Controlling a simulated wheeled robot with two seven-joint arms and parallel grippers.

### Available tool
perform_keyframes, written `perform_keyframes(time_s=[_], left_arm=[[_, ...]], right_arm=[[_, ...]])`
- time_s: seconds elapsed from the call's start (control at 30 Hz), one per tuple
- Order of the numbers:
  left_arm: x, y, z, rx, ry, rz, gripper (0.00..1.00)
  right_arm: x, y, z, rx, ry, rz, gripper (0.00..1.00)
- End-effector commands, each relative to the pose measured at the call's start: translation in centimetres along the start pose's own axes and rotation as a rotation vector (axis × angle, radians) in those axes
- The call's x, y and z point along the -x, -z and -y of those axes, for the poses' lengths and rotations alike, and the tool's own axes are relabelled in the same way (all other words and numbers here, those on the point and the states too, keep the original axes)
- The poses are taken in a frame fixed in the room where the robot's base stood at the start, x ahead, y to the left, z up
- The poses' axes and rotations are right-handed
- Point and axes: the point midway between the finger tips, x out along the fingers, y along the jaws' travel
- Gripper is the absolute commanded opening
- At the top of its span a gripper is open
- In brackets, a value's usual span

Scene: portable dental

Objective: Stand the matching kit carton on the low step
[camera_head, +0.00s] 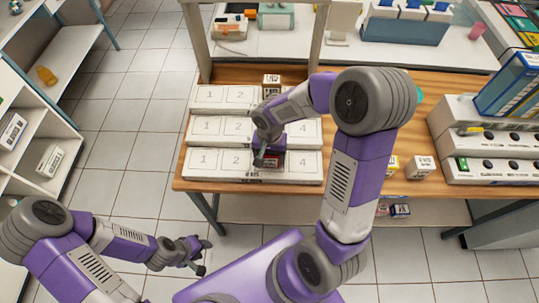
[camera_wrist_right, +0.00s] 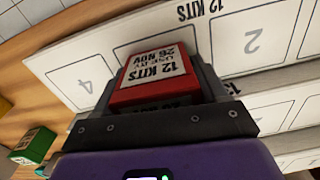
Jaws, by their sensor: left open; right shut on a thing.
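The red kit carton (camera_wrist_right: 155,90) has a white label reading 12 KITS, USE BY 26 NOV. My right gripper (camera_head: 264,157) is shut on it, with a finger on each side in the right wrist view. In the head view the carton (camera_head: 268,161) is mostly hidden by the gripper. It is over the third place of the front, low step (camera_head: 205,162), between the places marked 2 and 4. I cannot tell whether its base touches the step. My left gripper (camera_head: 203,255) is open and empty, off the table at the lower left.
Two higher steps rise behind, the middle one (camera_head: 205,127) and the top one (camera_head: 205,94). A small carton (camera_head: 271,81) stands at the back. A yellow carton (camera_head: 391,165) and a white-labelled carton (camera_head: 421,168) stand right of the steps. White units (camera_head: 490,172) occupy the table's right end.

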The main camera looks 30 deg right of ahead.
Motion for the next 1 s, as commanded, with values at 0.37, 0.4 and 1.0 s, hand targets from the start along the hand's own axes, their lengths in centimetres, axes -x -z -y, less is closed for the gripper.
perform_keyframes(time_s=[0.37,0.4,1.0], left_arm=[[-0.3,0.0,0.1,0.0,0.0,0.0,0.43],[-0.3,0.0,0.1,0.0,0.0,0.0,0.43],[1.9,-0.1,-0.7,0.0,0.0,0.0,0.43]], right_arm=[[-0.3,0.0,0.0,0.0,0.0,0.0,0.98],[-0.3,0.0,0.0,0.0,0.0,0.0,0.98],[6.7,0.1,0.1,0.0,0.004,-0.004,0.98]])
